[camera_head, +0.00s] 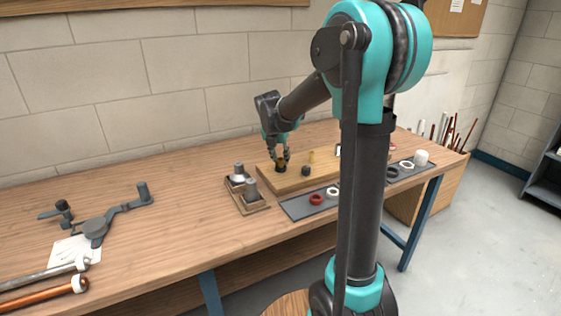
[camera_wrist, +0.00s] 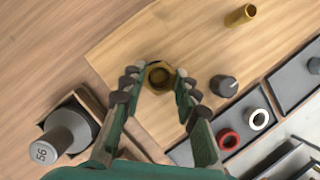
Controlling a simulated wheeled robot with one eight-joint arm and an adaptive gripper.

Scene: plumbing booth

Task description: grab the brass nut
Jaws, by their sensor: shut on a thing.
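The brass nut (camera_wrist: 159,76) sits between the fingertips of my gripper (camera_wrist: 154,82) in the wrist view, over the light wooden board. My gripper is shut on it. In the head view my gripper (camera_head: 281,163) points down at the left part of the wooden board (camera_head: 272,178), with the dark brass nut (camera_head: 281,169) at its tips. I cannot tell whether the nut still touches the board.
A dark knob (camera_wrist: 223,86) and an upright brass tube (camera_wrist: 240,15) stand on the board to the right. A tray of grey cylinders (camera_head: 249,206) is at the left. A grey mat (camera_head: 296,208) carries red and white rings (camera_head: 316,199).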

